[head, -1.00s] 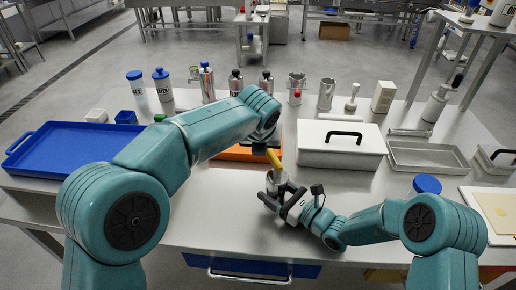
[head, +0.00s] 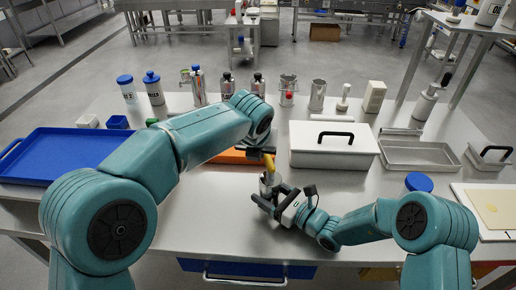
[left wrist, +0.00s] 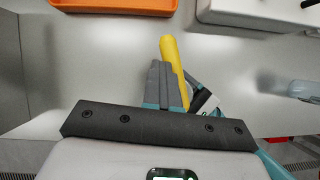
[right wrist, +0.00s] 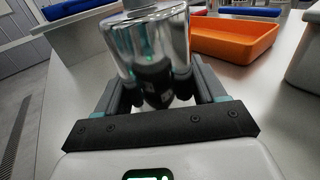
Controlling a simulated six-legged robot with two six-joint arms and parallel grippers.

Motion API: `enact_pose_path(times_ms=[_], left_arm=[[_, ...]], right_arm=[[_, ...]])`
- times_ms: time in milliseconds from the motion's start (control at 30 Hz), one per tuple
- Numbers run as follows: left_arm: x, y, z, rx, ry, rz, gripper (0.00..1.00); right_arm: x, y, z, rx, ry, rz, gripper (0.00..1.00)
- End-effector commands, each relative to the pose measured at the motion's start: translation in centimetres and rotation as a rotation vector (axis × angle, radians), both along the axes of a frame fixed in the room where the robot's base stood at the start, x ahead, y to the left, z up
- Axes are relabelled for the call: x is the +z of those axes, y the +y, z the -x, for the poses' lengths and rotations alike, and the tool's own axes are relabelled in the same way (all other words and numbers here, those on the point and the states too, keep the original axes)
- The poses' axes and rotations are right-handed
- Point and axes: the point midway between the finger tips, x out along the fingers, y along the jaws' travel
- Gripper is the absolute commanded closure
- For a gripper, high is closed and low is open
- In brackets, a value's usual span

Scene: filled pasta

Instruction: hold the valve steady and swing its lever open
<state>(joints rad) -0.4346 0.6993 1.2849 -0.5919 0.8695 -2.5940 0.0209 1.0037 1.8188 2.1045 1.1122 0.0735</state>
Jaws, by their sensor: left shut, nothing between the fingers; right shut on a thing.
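The valve (head: 269,183) stands on the metal table at the middle of the head view, with a shiny cylindrical body. Its yellow lever (head: 269,160) rises above the body. My right gripper (head: 267,199) is shut on the valve body; in the right wrist view the chrome body (right wrist: 150,45) sits between its fingers. My left gripper (left wrist: 165,80) is shut and empty. In the left wrist view its fingers lie right beside the yellow lever (left wrist: 171,52), on its left; I cannot tell if they touch.
An orange tray (right wrist: 235,40) lies behind the valve. A white lidded box (head: 332,158) stands to its right, with a metal tray (head: 420,156) beyond. A blue tray (head: 60,152) is at the left. Several bottles and cans line the back.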

Motion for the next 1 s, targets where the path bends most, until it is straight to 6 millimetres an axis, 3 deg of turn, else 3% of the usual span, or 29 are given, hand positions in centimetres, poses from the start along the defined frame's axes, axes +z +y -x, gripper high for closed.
enact_pose_path(times_ms=[167,333,700,1000], left_arm=[[0.0,0.1,0.1,0.0,0.002,0.001,1.0],[1.4,2.0,0.6,0.002,-0.001,0.002,1.0],[8.4,6.5,1.9,0.002,-0.004,0.001,1.0],[10.9,7.8,2.3,0.0,0.0,0.0,1.0]], right_arm=[[-0.1,0.1,0.0,0.001,0.001,0.002,0.69],[-0.1,0.0,0.0,0.001,0.002,0.001,0.69],[-0.1,0.0,0.0,0.001,0.002,0.001,0.69],[-0.1,0.0,0.0,0.0,0.002,0.001,0.69]])
